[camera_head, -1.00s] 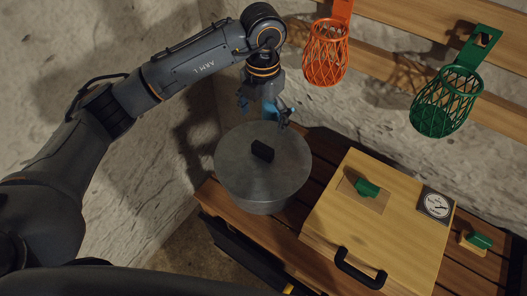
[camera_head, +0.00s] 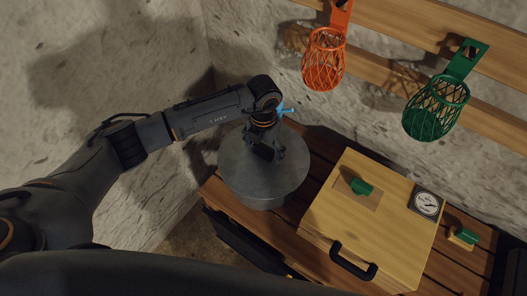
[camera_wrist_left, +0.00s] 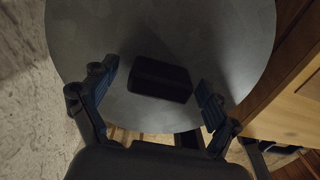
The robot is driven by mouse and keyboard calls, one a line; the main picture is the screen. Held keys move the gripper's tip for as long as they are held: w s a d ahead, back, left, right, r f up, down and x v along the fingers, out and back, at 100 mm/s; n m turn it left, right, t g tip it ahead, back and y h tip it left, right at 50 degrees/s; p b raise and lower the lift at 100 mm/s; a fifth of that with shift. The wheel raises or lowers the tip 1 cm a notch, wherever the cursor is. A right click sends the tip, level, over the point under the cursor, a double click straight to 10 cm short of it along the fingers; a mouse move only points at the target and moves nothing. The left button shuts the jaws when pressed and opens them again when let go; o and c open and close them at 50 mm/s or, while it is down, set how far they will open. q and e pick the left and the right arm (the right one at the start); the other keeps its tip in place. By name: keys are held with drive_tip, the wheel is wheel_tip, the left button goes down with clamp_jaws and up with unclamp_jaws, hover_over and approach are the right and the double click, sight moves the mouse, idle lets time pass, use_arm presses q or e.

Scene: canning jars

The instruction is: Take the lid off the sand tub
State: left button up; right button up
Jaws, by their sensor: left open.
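The sand tub (camera_head: 262,203) is a grey round tub on the wooden slatted table. Its flat grey lid (camera_head: 248,180) is on top; the lid fills much of the left wrist view (camera_wrist_left: 215,50). A black block handle (camera_wrist_left: 160,80) stands at the lid's middle. My left gripper (camera_head: 265,152) is over the lid, pointing down, open and empty. In the left wrist view its fingers (camera_wrist_left: 152,88) are apart, one on each side of the handle, which lies ahead between them. I cannot tell whether they touch it. In the head view the gripper partly covers the handle. My right gripper is not in view.
A wooden box (camera_head: 375,215) with a green knob, a dial and a black handle stands right of the tub. A small green-handled piece (camera_head: 463,237) lies further right. Orange (camera_head: 324,62) and green (camera_head: 436,108) baskets hang on the wall rail behind.

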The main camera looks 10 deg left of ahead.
use_arm(q)
drive_tip(key=c, duration=1.3)
drive_tip(key=shift+c, duration=0.6)
drive_tip(key=shift+r, duration=0.1)
